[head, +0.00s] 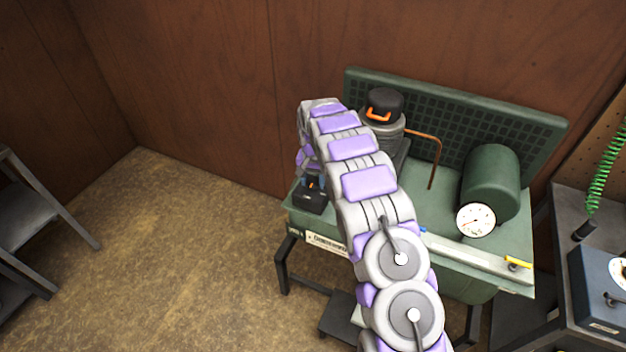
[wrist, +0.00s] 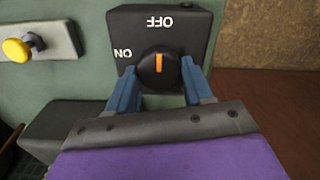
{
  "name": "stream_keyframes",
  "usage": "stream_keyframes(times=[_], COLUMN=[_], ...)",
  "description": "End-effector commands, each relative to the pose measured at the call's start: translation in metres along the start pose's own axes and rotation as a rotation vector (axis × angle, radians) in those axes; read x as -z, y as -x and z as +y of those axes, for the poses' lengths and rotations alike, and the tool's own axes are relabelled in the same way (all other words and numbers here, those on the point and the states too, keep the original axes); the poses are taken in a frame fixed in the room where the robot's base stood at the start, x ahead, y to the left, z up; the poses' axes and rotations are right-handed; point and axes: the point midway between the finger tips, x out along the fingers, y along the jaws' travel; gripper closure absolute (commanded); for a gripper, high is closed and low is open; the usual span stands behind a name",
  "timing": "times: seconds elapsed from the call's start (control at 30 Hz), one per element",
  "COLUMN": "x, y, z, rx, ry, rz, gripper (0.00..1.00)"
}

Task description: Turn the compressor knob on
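The compressor knob (wrist: 159,71) is round and black with an orange mark. It sits on a black switch box (wrist: 194,24) whose OFF and ON labels appear upside down in the wrist view. The orange mark runs upright in the picture, in line with OFF; ON is to the left. My gripper (wrist: 159,75) has one blue finger on each side of the knob, with no clear gap at either side. In the head view my gripper (head: 313,180) is at the black switch box (head: 311,199) on the compressor's front left corner; the knob is hidden there.
The green compressor bench (head: 455,262) carries a tank (head: 492,180), a gauge (head: 476,220) and a motor with a black cap (head: 384,103). A yellow knob (wrist: 17,49) is left of the box in the wrist view. Floor at the left is clear up to a grey table (head: 25,215).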

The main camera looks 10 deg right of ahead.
Motion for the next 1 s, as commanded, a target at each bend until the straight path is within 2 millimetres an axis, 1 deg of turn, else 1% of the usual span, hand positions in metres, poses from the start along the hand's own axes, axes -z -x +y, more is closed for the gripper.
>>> stream_keyframes(times=[0.03,0.27,0.47,0.67,0.87,1.0], x=[-0.0001,0.0000,0.0001,0.0000,0.0002,0.0000], y=[0.0001,0.0001,0.0007,0.0018,0.0025,0.0023], z=[-0.0006,-0.0009,-0.0012,-0.0017,-0.0025,-0.0029], rx=[0.001,0.001,0.001,0.001,0.002,0.002], ry=[0.001,0.001,0.014,0.083,0.227,0.356], rz=[0.000,0.001,0.001,0.000,0.001,0.000], gripper=[0.58,0.79,0.80,0.80,0.80,0.80])
